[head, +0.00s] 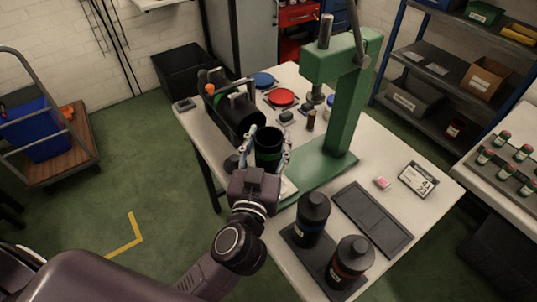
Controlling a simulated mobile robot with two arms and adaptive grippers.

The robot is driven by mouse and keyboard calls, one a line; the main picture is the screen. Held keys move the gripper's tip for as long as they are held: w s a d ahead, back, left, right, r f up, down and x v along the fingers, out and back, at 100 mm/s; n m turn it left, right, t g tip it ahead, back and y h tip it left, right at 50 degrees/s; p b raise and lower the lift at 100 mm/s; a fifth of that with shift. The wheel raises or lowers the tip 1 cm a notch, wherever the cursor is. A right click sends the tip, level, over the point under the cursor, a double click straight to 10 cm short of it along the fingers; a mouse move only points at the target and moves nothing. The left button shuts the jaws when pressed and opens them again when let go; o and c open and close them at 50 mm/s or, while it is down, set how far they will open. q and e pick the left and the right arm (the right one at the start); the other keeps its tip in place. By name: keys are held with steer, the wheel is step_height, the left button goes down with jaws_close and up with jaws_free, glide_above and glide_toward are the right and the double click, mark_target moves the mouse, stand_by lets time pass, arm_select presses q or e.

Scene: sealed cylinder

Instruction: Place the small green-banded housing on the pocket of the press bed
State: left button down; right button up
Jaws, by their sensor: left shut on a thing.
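The small green-banded housing (268,141) is a dark, open-topped cylinder with a green band. My left gripper (268,158) is shut on it, with fingers on both sides, and holds it upright by the near left side of the green press (345,110). The press bed (325,168) is a green plate at the column's foot, to the right of the housing. The gripper and housing hide the bed's left part, and I cannot make out the pocket. My right gripper is out of view.
Two dark bottles, one blue-banded (312,222) and one red-banded (350,262), stand on a tray at the front. A dark flat tray (372,218) lies right of them. A black tool caddy (232,115) stands behind the housing. Red (281,97) and blue (263,79) dishes lie behind.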

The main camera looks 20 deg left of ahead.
mark_target(270, 142)
arm_select(q)
step_height(270, 142, down, 4)
steer(key=shift+f+b, duration=0.15)
steer(key=shift+b, duration=0.8)
steer(key=c, duration=1)
jaws_free()
steer(key=shift+f, duration=0.1)
steer(key=s+d+b, duration=0.1)
steer(key=s, duration=1.1)
steer(key=shift+d+b, duration=0.2)
steer(key=shift+b, duration=0.1)
